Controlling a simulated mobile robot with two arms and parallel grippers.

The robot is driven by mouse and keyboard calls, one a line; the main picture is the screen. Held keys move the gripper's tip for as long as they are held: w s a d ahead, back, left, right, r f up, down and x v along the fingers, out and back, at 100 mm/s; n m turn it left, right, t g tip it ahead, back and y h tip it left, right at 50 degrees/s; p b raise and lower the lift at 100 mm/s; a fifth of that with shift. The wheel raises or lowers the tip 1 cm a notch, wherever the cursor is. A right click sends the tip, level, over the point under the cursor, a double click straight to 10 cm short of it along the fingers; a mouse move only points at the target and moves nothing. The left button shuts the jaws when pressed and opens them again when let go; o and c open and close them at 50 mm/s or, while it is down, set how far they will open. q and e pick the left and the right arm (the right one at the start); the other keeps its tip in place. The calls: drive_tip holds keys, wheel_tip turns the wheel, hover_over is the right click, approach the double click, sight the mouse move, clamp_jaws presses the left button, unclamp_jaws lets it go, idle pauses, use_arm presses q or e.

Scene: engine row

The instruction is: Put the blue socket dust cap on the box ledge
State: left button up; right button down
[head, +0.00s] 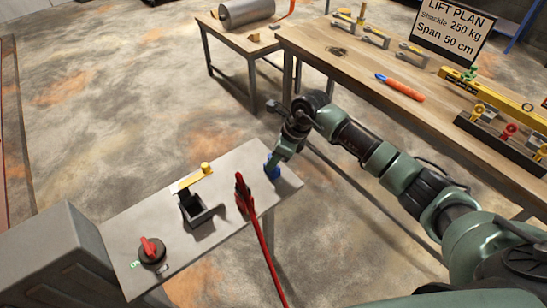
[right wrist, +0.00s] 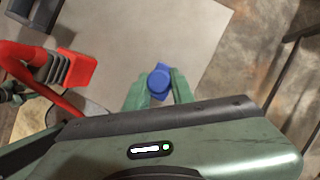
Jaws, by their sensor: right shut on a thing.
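The blue socket dust cap (head: 272,172) is between the fingers of my right gripper (head: 277,161), over the right end of the light grey box ledge (head: 225,178). In the right wrist view the cap (right wrist: 159,80) sits between the two green fingertips (right wrist: 158,90), with the pale ledge surface (right wrist: 165,30) behind it. My right gripper is shut on the cap. I cannot tell whether the cap touches the ledge. My left gripper is not in view.
A red plug (head: 242,190) with a red cable stands left of the cap. Further left are a dark open socket (head: 193,208), a yellow-knobbed piece (head: 205,168) and a red rotary switch (head: 150,250). A wooden workbench (head: 350,75) with tools is behind.

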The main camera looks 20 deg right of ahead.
drive_tip(key=c, duration=1.2)
unclamp_jaws()
drive_tip(key=shift+f, duration=0.1)
drive_tip(key=shift+r, duration=0.2)
drive_tip(key=shift+d+r, duration=0.15)
drive_tip(key=shift+r, duration=0.15)
drive_tip(key=b+v, duration=0.2)
drive_tip(key=v, duration=0.9)
drive_tip(key=shift+s, duration=0.2)
